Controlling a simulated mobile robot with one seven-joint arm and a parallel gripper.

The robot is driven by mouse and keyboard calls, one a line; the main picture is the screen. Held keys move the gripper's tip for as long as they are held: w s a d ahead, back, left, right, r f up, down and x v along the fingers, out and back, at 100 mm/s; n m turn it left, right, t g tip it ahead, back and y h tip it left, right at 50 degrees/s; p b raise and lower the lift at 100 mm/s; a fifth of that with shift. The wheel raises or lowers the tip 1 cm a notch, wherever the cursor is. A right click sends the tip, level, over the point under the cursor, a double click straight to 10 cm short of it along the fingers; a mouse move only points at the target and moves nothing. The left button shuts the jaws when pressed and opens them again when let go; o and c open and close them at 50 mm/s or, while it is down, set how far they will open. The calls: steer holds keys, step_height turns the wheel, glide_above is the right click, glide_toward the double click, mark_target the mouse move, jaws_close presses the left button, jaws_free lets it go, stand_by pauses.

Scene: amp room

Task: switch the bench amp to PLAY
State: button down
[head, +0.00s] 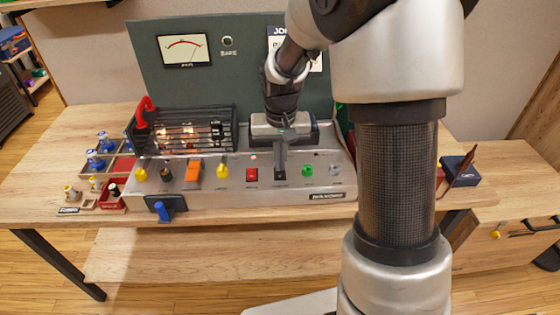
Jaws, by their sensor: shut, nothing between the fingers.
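The bench amp (240,200) stands on the workbench, with a wide grey control panel along its front. From left, the panel has a yellow knob (140,175), a dark knob (166,174), an orange switch (193,174), another yellow knob (222,171), a red switch (252,174), a green knob (307,171) and a grey knob (335,170). My gripper (281,172) is shut and points down at the panel between the red switch and the green knob. A small dark control there is mostly hidden by the fingers. I cannot tell if they touch it. PLAY lettering is not readable.
A dark green backboard with a meter (184,50) rises behind. A black cage (205,130) over glowing parts and a red lever (143,112) stand left of my wrist. Small trays with knobs and bottles (95,160) sit left; a blue box (456,169) sits right.

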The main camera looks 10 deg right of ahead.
mark_target(280, 174)
step_height(280, 174, up, 13)
steer(key=s+p, duration=0.1)
steer(key=p, duration=0.2)
steer(key=shift+s+a, duration=0.15)
steer(key=shift+s, duration=0.15)
steer(key=shift+r+p, duration=0.1)
steer(key=shift+p, duration=0.4)
steer(key=w+p, duration=0.1)
steer(key=p, duration=0.2)
steer(key=shift+w, duration=0.2)
steer(key=f, duration=0.4)
steer(key=w+f+b, duration=0.1)
steer(key=f, duration=0.4)
steer(key=f+b, duration=0.1)
steer(key=f, duration=0.4)
steer(key=shift+w+d, duration=0.25)
steer(key=shift+w, duration=0.1)
